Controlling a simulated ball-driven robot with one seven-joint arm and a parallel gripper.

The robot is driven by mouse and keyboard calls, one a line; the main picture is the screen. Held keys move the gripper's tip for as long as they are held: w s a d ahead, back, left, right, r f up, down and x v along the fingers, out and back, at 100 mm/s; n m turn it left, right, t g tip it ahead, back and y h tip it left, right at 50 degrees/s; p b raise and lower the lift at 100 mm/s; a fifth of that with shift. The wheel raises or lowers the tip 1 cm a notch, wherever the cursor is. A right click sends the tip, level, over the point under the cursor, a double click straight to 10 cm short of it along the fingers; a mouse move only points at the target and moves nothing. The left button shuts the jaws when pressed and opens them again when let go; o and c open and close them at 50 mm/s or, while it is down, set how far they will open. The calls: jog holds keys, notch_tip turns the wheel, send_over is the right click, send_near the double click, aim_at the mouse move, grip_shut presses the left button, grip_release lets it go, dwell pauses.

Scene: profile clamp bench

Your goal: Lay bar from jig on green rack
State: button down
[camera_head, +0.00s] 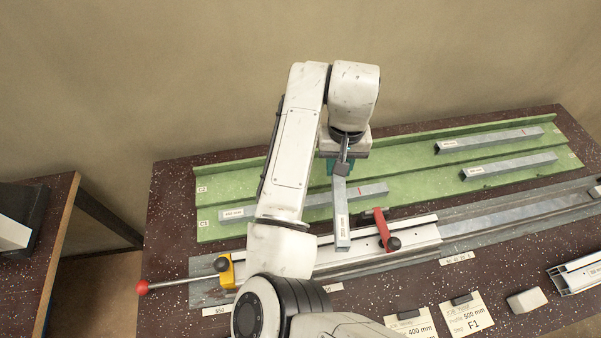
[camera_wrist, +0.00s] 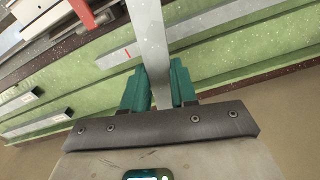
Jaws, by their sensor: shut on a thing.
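My gripper (camera_head: 338,168) is shut on a grey metal bar (camera_head: 342,222) with a white label. The bar hangs out toward the front, above the green rack's front edge and the jig. In the wrist view the bar (camera_wrist: 150,42) stands between the two teal fingers (camera_wrist: 160,90). The green rack (camera_head: 408,187) has long stepped channels marked C1 and C2. The jig (camera_head: 410,236) is a long metal rail with a red clamp lever (camera_head: 381,226) and a yellow block (camera_head: 227,270) with a red-knobbed rod. My arm hides part of the rack and jig.
A wall stands behind.

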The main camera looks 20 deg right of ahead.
jog(key=shift+w+a+r, duration=0.1)
jog(key=shift+w+a, duration=0.25)
jog(key=shift+w, duration=0.1)
